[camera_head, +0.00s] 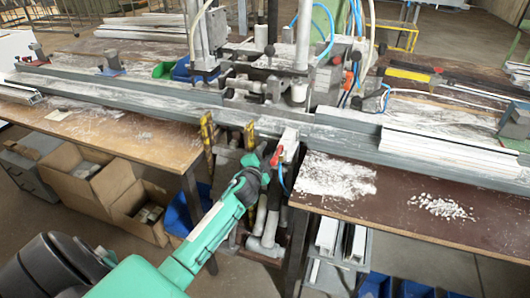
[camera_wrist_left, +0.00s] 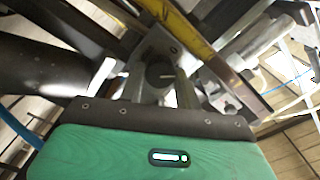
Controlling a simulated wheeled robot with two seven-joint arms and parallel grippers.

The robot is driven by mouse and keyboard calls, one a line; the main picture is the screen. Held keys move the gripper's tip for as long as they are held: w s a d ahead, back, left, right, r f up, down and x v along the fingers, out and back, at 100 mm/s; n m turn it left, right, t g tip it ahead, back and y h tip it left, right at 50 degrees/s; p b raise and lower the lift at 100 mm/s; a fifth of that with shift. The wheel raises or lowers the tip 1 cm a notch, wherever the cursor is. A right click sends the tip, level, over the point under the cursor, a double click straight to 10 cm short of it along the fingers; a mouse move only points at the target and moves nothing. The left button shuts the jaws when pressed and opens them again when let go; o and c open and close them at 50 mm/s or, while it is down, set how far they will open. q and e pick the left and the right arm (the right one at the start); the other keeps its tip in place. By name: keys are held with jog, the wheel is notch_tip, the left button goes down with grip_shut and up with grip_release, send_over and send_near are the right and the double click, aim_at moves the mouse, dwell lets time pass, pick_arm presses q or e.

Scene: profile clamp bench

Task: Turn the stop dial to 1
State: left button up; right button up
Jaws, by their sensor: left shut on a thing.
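The stop dial (camera_wrist_left: 160,74) is a dark round knob with a light pointer line, in the middle of the left wrist view. My left gripper (camera_wrist_left: 161,82) has its fingers on either side of the dial and is shut on it. No number shows clearly around the dial, so I cannot tell its setting. In the head view my green left arm reaches up from the bottom, and the left gripper (camera_head: 270,157) is at the gap between the two table halves, below the clamp machine. The dial is not discernible there. My right gripper is out of view.
A yellow-black striped bar (camera_wrist_left: 190,30) passes close beyond the dial. Two striped posts (camera_head: 208,140) stand left of the gripper. A red-handled valve with a blue hose (camera_head: 281,176) is close on its right. A long grey profile rail (camera_head: 140,97) crosses the bench above.

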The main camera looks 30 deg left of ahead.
pick_arm(q)
jog(key=shift+m, duration=1)
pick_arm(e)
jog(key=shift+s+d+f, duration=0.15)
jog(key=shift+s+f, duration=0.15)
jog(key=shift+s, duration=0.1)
pick_arm(q)
jog(key=o, duration=0.7)
jog(key=shift+s, duration=0.1)
jog(key=shift+s+d+f, duration=0.1)
jog(key=shift+s, duration=0.15)
jog(key=v, duration=1.3)
jog(key=shift+b, duration=0.4)
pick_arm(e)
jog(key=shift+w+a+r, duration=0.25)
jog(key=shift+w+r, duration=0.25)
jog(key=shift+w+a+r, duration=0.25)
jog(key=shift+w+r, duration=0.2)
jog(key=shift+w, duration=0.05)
